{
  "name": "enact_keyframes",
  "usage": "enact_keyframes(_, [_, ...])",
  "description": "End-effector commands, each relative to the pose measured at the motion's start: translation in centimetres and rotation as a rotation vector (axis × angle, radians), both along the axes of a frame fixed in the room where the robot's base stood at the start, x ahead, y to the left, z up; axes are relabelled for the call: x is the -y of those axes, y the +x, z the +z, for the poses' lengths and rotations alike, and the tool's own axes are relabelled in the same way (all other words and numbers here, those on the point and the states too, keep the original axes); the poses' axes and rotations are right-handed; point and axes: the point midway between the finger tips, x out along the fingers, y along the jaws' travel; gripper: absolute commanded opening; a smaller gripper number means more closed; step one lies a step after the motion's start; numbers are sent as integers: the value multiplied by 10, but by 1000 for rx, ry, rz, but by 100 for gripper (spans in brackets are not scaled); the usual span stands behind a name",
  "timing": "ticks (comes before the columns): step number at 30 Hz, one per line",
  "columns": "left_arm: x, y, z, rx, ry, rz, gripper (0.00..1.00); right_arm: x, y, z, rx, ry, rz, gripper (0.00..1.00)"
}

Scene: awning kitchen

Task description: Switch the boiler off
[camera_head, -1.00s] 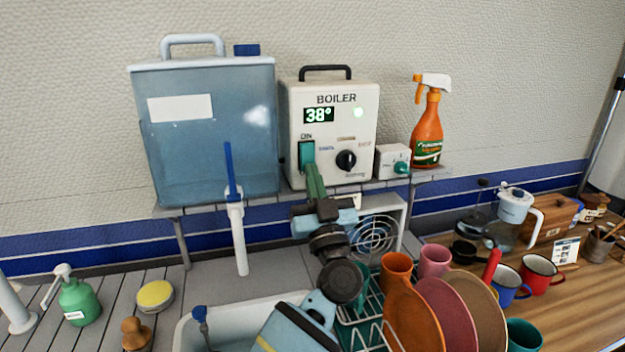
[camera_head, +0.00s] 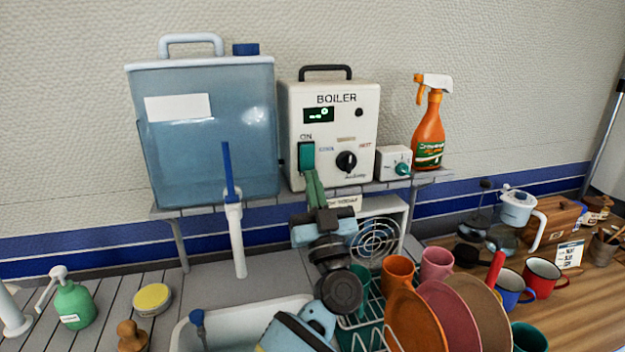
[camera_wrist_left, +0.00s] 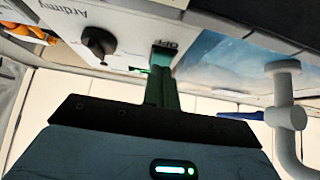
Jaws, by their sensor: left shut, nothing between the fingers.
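The white boiler (camera_head: 333,130) stands on the shelf. Its green rocker switch (camera_head: 306,157) is at the left of its front, under the word ON. The display (camera_head: 319,115) is mostly dark with small faint marks, and the round lamp (camera_head: 359,112) is dark. My left gripper (camera_head: 313,178) is shut and empty, its green fingertips just below the switch. In the left wrist view the fingertips (camera_wrist_left: 162,74) are close to the switch (camera_wrist_left: 162,55), beside the word OFF; I cannot tell whether they touch it. My right gripper is not in view.
A blue water tank (camera_head: 210,135) stands left of the boiler, with a white tap (camera_head: 236,240) in front. A small dial box (camera_head: 393,163) and an orange spray bottle (camera_head: 429,130) stand to the right. Below are a fan (camera_head: 374,238) and a rack with plates (camera_head: 415,315).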

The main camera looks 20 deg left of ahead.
Motion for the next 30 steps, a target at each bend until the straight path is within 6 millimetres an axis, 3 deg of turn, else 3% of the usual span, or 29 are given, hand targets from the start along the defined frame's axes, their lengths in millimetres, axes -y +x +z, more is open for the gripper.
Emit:
enact_keyframes(12, [25, -37, -40, -3, -1, -1, 0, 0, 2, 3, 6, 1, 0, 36])
enact_keyframes(30, [28, -41, -44, -2, 1, 0, 0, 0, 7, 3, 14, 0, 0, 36])
